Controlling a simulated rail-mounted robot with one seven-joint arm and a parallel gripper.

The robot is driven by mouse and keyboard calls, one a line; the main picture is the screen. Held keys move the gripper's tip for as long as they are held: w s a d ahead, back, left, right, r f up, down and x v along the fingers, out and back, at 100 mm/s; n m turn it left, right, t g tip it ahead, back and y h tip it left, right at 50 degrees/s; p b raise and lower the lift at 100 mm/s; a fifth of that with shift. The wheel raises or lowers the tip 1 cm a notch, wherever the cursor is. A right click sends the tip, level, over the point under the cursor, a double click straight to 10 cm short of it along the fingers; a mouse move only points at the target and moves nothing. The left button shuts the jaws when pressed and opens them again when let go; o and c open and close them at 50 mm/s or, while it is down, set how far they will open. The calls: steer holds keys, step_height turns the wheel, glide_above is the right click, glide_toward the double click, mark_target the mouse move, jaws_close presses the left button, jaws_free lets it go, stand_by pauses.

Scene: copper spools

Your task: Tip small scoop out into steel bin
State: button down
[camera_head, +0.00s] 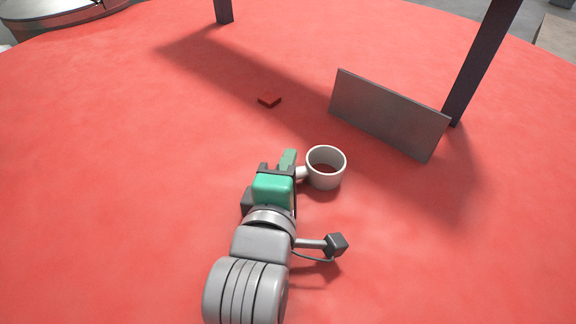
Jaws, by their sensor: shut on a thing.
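The small scoop (326,181) is a pale grey, round cup with a short handle on its left side. My gripper (292,168), green with dark parts, is shut on the handle, with the cup to its right. The scoop looks upright, its mouth facing up. Dark reddish brown shows inside it; I cannot tell whether this is contents or shading. A round steel vessel (62,15), possibly the steel bin, is at the far top left, cut off by the frame and well away from the scoop. Its inside is not clearly visible.
A grey upright panel (388,113) stands right of and beyond the scoop, beside a dark post (480,62). Another dark post (223,11) is at the top. The left side is clear.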

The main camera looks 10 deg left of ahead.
mark_target(332, 150)
step_height(332, 150, up, 5)
steer(key=w+d+m+g+y+p, duration=0.2)
steer(key=m+g+y+p, duration=0.3)
steer(key=m+p, duration=0.15)
steer(key=d+f+m+y+p, duration=0.1)
steer(key=w+d+f+m+g+y+p, duration=0.1)
steer(key=d+m, duration=0.1)
steer(key=w+d+f+m+g+y+p, duration=0.1)
steer(key=shift+d+f+m+y, duration=0.25)
steer(key=shift+d+y, duration=0.05)
steer(key=shift+w+d+f+m+g+y+p, duration=0.4)
steer(key=shift+d+f, duration=0.1)
steer(key=shift+f, duration=0.15)
stand_by(0.8)
